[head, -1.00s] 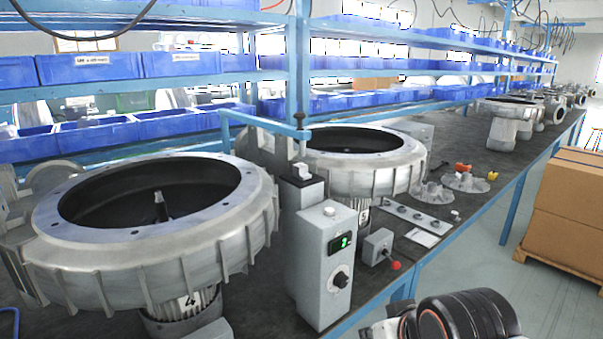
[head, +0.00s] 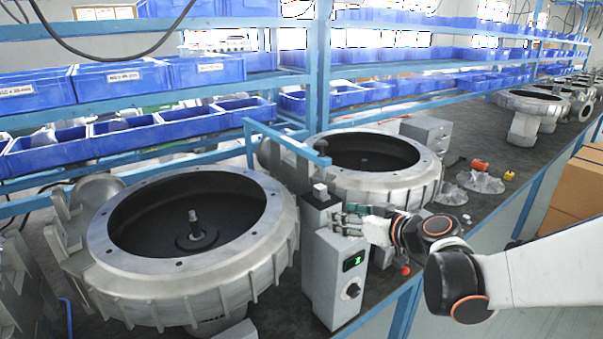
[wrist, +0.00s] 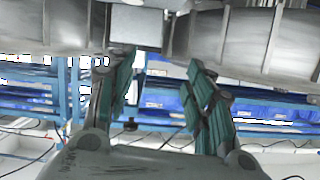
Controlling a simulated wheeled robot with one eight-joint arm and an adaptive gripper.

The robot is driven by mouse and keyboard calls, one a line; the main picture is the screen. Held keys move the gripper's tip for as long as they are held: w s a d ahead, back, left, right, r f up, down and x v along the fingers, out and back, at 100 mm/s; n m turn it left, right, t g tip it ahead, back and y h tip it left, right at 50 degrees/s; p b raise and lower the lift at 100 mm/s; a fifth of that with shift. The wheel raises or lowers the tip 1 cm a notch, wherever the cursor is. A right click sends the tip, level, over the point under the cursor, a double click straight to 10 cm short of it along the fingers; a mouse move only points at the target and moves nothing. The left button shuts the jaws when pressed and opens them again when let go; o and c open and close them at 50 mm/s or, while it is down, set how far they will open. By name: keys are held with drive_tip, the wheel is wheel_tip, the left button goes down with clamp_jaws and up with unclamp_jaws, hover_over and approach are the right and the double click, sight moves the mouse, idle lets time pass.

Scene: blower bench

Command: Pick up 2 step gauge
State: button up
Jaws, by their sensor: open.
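No part is plainly readable as a step gauge. The likeliest is a small pale block (head: 320,188) on the dark upper part of a grey box with a green display (head: 335,270). My gripper (head: 340,219) comes in from the right, level with the dark upper part and just below the pale block. Its green-padded fingers are open, and I see nothing held. In the wrist view my open gripper (wrist: 160,60) has a pale block-like face (wrist: 137,25) beyond its fingertips. I cannot tell whether they touch it.
A large blower housing (head: 110,275) stands left of the box, and another (head: 400,185) behind it. A blue bar (head: 285,138) runs close above the box. Blue bins (head: 120,80) line the shelves. Small clear-wrapped parts (head: 480,182) lie on the bench at right.

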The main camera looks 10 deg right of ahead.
sight(324, 189)
drive_tip(key=w+d+r+n+t+p, duration=0.1)
drive_tip(key=d+r+t+p, duration=0.1)
drive_tip(key=d+r, duration=0.15)
drive_tip(key=shift+y, duration=0.3)
drive_tip(key=x, duration=0.4)
drive_tip(key=b+x, duration=0.1)
drive_tip(key=x, duration=0.4)
drive_tip(key=f+x, duration=0.1)
drive_tip(key=x, duration=0.4)
drive_tip(key=shift+d+b, duration=0.1)
drive_tip(key=shift+b, duration=0.25)
drive_tip(key=shift+s, duration=0.1)
clamp_jaws()
